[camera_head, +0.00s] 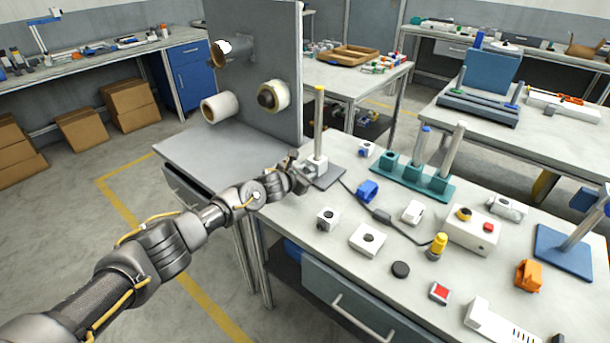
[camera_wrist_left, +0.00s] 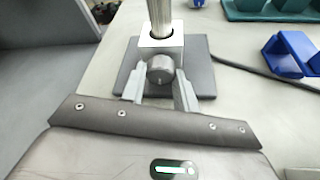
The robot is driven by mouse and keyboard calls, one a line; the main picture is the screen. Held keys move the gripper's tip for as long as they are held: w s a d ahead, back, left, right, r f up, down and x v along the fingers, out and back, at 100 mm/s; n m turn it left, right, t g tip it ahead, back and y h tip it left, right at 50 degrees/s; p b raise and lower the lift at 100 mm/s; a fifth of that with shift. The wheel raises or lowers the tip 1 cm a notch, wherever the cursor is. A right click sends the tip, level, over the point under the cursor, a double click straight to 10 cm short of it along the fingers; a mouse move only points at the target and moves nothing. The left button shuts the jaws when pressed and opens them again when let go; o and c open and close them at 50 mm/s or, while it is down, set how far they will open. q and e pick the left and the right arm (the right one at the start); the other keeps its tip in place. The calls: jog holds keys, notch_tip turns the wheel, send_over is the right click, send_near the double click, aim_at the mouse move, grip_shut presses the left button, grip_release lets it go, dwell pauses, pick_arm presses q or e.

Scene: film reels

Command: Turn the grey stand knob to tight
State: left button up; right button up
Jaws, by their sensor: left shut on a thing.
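The grey stand has a dark grey base plate (camera_head: 329,180), a pale metal block (camera_head: 317,166) and an upright post with a yellow top (camera_head: 319,120). It stands near the left edge of the workbench. In the left wrist view the round grey knob (camera_wrist_left: 160,69) sits on the near face of the block (camera_wrist_left: 161,46). My left gripper (camera_head: 301,181) is at the stand, and its two fingers lie on either side of the knob, shut on it. A short light mark shows low on the knob face. The tight marking is not readable. My right gripper is in neither view.
A grey upright panel with reels (camera_head: 272,95) stands behind and left of the stand. A teal base with posts (camera_head: 413,178), a blue clip (camera_head: 368,190) and a black cable (camera_head: 360,208) lie to the right. Several small blocks and fittings cover the bench in front.

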pick_arm(q)
jog(key=shift+f+m+t+y+b, duration=0.3)
jog(key=shift+m+b, duration=0.4)
jog(key=shift+b, duration=0.15)
jog(key=shift+r, duration=0.1)
jog(key=shift+a+r+m, duration=0.1)
jog(key=shift+m, duration=0.2)
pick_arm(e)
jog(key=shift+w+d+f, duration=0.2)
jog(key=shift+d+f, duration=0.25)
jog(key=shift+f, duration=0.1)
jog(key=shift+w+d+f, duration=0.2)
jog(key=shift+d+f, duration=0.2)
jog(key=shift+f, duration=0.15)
pick_arm(q)
jog(key=shift+w+a+b, duration=0.1)
jog(key=shift+b, duration=0.2)
